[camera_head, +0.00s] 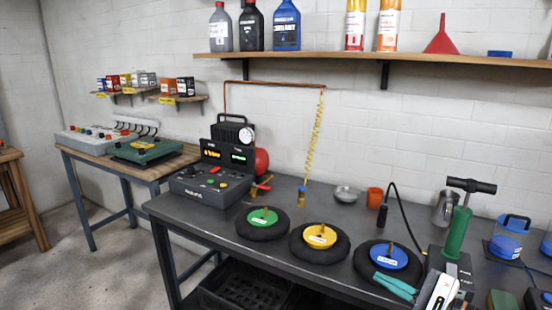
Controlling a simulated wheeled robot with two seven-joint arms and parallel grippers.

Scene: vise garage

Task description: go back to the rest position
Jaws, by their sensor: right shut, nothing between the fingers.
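My right gripper (393,284) shows at the lower right, its teal fingers shut and empty. They overlap the front of the black ring with the blue disc (388,256) in the picture; I cannot tell whether they touch it. The pale body of my right arm (438,290) comes in from the bottom edge. My left gripper is not in view.
The dark workbench (210,215) also holds rings with a green disc (262,217) and a yellow disc (320,236), a control box (212,187), and a green pump (458,232) close by my right arm. A shelf (380,58) runs above. Floor at left is open.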

